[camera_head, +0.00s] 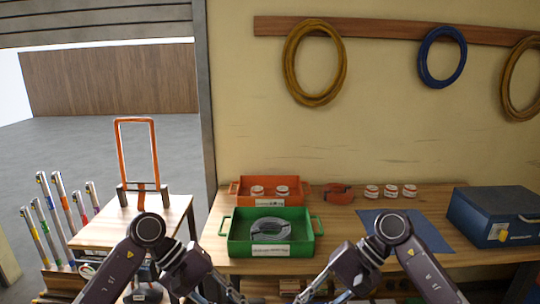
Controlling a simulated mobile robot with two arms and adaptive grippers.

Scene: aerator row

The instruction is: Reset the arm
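My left arm comes in from the lower left, and its gripper (228,291) is at the bottom edge, in front of the workbench (215,258). My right arm comes in from the lower right, and its gripper (314,291) is also at the bottom edge, to the right of the left one. Both grippers point inward and down, and they are apart from each other. Their fingertips are partly cut off by the frame, so their opening is unclear. I see nothing held in either.
A green tray (238,247) with a grey ring-like part stands at the bench front. Behind it are an orange tray (240,186), an orange strap (338,194) and white-red rolls (390,190). A blue mat (430,236) and blue toolbox (490,215) lie right. A small table (105,232) stands left.

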